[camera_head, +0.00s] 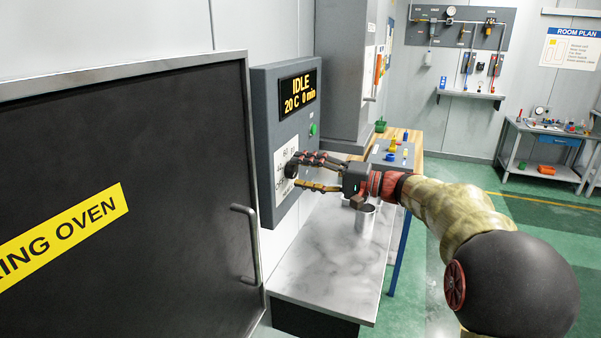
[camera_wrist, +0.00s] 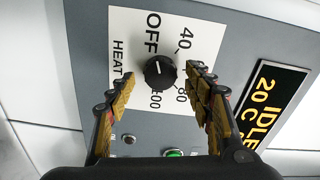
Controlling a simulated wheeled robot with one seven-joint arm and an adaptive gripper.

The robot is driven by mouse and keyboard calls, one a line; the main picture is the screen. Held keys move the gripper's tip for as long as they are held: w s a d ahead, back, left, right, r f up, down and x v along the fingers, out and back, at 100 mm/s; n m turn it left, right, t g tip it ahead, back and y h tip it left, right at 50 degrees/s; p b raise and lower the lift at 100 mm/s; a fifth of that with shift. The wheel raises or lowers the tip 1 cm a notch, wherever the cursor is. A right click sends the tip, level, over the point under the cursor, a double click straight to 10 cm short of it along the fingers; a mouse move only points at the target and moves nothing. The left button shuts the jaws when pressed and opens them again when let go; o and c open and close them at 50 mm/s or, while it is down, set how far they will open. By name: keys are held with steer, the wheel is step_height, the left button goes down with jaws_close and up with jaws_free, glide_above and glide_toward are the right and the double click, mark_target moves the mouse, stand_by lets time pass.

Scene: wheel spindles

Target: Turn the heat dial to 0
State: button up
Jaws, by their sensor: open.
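The heat dial (camera_wrist: 157,75) is a round black knob on a white scale plate (camera_wrist: 140,92) on the oven's control panel. In the wrist view the plate reads HEAT, OFF, 40, 80 and 100, turned sideways. A pale pointer mark on the knob faces roughly toward OFF. My gripper (camera_wrist: 162,76) is open, with one finger on each side of the dial in this view. I cannot tell whether the fingers touch it. In the head view my gripper (camera_head: 294,176) is close in front of the panel and partly hides the dial and scale.
The display (camera_head: 298,91) reads IDLE, 20 C, 0 min. A green button (camera_head: 313,129) sits below it. The dark oven door (camera_head: 120,150) with its handle (camera_head: 246,243) is at left. A marble-topped counter (camera_head: 315,270) lies below the panel, with a metal cup (camera_head: 364,217) on it.

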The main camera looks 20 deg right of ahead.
steer(key=v, duration=1.1)
